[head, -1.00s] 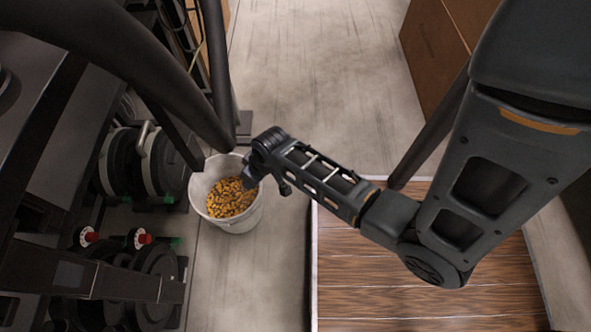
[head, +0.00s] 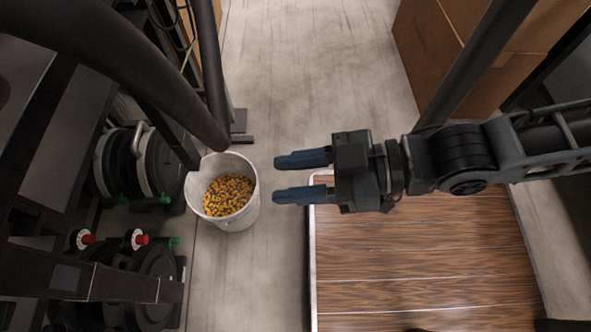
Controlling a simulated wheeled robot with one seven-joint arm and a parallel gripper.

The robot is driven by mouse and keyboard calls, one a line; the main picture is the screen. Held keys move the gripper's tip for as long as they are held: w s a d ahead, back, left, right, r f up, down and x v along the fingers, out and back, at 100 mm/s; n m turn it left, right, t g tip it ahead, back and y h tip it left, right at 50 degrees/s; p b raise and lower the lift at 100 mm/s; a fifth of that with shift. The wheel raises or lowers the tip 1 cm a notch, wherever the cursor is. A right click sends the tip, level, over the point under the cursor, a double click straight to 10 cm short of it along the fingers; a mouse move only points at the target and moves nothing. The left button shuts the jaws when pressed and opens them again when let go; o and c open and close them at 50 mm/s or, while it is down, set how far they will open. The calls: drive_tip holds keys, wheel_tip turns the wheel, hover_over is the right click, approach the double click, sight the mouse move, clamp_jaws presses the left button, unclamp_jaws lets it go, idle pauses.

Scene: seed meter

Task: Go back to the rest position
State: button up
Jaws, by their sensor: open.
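My gripper (head: 290,178) is open and empty, its two blue fingers pointing left with a clear gap between them. It hangs over the left edge of the wooden platform, with my forearm reaching in from the right. A white bucket (head: 250,212) of yellow-orange seed (head: 228,194) stands upright on the floor to the left of the fingertips. The fingers are apart from the bucket in the picture.
Dark machine frames with round black seed meters (head: 158,163) and red-tipped parts (head: 141,239) fill the left side. A brown box (head: 440,60) stands at the upper right. The wooden platform (head: 420,270) is bare. The concrete floor (head: 300,80) ahead is clear.

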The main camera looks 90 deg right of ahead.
drive_tip(key=shift+r, duration=0.2)
wheel_tip(320, 180, up, 21)
drive_tip(key=p, duration=2)
drive_tip(key=shift+f+p, duration=0.15)
drive_tip(key=shift+p, duration=0.2)
